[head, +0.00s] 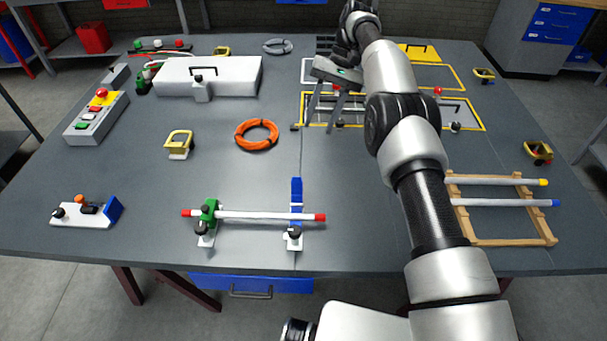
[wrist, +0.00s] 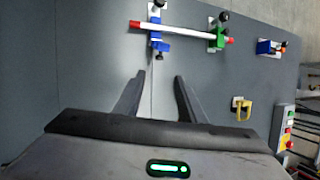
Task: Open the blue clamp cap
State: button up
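The blue clamp cap (head: 297,190) is at the front middle of the table, on the far side of a white rod with red ends (head: 265,216). It points up and away from the rod and looks swung back, not folded over it. The blue clamp's white base (head: 293,240) with a black knob is below the rod. In the wrist view the blue cap (wrist: 160,46) shows ahead of the fingers. My gripper (head: 321,122) is open and empty, over the back middle of the table, well apart from the clamp. Its fingers also show in the wrist view (wrist: 160,76).
A green clamp (head: 208,211) is closed around the rod's left part. An orange ring (head: 257,135) and a yellow-handled part (head: 179,143) lie behind. A wooden rack (head: 500,228) with two rods is at right. The table between gripper and clamp is mostly clear.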

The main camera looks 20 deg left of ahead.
aim_at(297, 187)
jog(key=b+x, duration=0.4)
jog(key=x, duration=1.3)
jog(key=shift+w, duration=0.1)
grip_shut()
